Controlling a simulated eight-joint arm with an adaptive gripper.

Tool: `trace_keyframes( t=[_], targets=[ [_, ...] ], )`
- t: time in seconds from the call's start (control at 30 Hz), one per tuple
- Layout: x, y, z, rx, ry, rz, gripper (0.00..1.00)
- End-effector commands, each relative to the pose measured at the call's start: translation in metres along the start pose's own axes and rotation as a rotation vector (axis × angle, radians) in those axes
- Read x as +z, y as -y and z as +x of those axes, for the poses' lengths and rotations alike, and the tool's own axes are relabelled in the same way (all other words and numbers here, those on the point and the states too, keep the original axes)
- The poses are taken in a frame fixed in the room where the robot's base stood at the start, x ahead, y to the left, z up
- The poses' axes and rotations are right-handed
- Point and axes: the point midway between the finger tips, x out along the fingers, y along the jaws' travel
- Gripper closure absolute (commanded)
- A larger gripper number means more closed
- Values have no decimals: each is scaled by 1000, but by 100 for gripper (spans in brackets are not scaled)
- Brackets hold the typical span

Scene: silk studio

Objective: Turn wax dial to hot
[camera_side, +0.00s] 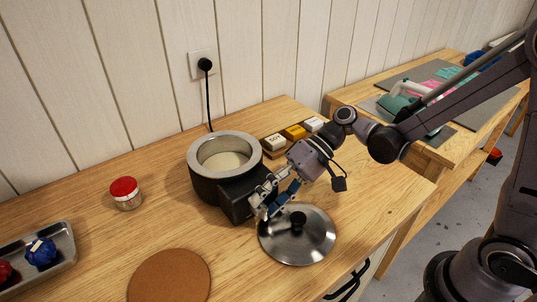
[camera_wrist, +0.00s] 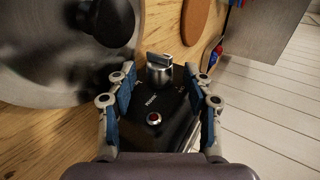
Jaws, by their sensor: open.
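The wax pot (camera_side: 201,183) stands on the wooden table, a dark round warmer with a metal rim and pale wax inside. Its black control box (camera_side: 236,203) juts toward the front right. In the wrist view the silver dial (camera_wrist: 159,73) has a raised grip bar on top; its markings are too small to read. A red indicator light (camera_wrist: 154,118) sits on the same black panel. My gripper (camera_side: 266,207) is at the control box. In the wrist view my open gripper (camera_wrist: 161,76) has one finger on each side of the dial, with visible gaps and no clear contact.
A metal lid (camera_side: 315,242) lies close beside my gripper. Three wax blocks (camera_side: 294,132) are behind. A black cord (camera_side: 208,100) runs from the wall socket behind the pot.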

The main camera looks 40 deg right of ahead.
Motion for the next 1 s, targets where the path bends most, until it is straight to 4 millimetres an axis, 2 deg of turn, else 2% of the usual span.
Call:
trace_keyframes(
  t=[0.13, 0.4, 0.57, 0.6, 0.83, 1.0],
  targets=[
    [0, 0, 7, 0, 1, -1, 48],
    [0, 0, 8, 0, 0, 0, 48],
    [0, 0, 8, 0, 0, 0, 95],
    [0, 0, 8, 0, 0, 0, 100],
    [0, -1, 8, -21, 1, 4, 100],
    [-1, -4, 8, -114, 4, 11, 100]
  ],
)
